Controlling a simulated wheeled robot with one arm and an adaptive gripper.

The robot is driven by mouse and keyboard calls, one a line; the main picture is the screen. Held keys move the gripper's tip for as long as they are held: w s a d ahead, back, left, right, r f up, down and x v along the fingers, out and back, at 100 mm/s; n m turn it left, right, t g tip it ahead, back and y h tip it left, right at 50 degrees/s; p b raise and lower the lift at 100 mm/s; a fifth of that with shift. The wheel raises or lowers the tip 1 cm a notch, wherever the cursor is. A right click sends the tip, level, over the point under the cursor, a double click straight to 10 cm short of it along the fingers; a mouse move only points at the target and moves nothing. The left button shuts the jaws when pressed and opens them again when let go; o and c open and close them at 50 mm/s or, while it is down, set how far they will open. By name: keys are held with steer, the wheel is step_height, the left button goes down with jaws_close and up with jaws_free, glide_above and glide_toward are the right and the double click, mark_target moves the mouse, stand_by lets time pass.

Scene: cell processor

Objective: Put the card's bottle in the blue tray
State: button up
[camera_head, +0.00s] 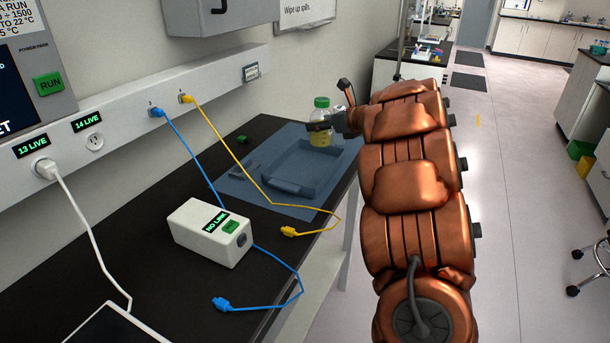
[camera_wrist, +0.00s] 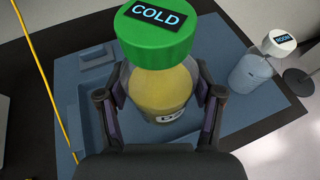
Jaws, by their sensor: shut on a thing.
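A bottle with a green cap and yellow contents (camera_head: 321,134) stands upright at the far end of the bench. In the wrist view the bottle's cap (camera_wrist: 157,32) reads COLD; its body label is partly cut off. My gripper (camera_wrist: 160,103) is shut on the bottle's body, one finger on each side. My gripper also shows in the head view (camera_head: 333,122). The blue tray (camera_head: 287,187) lies on the bench, nearer than the bottle. Whether the bottle touches the surface under it is hidden. No card can be made out.
A second bottle with a white cap (camera_wrist: 279,43) stands to the right in the wrist view. A yellow cable (camera_head: 232,155) crosses the blue mat (camera_head: 240,190) beside the tray. A white box (camera_head: 212,232) and a blue cable (camera_head: 285,300) lie nearer on the bench.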

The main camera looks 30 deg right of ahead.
mark_target(311, 120)
steer(key=shift+n+y, duration=0.4)
steer(key=shift+y, duration=0.1)
steer(key=a, duration=0.1)
steer(key=w+a, duration=0.1)
steer(key=a+r, duration=0.1)
steer(key=shift+w+a, duration=0.3)
steer(key=shift+w, duration=0.1)
steer(key=shift+w+a+f+p, duration=0.1)
steer(key=shift+f+p, duration=0.1)
steer(key=shift+f, duration=2.25)
steer(key=shift+w+a+f+p, duration=0.1)
steer(key=shift+f+p, duration=0.1)
steer(key=shift+f, duration=2.25)
steer(key=shift+f, duration=0.2)
steer(key=o, duration=1.7)
steer(key=shift+g, duration=0.3)
steer(key=shift+c, duration=0.2)
steer(key=shift+r, duration=0.15)
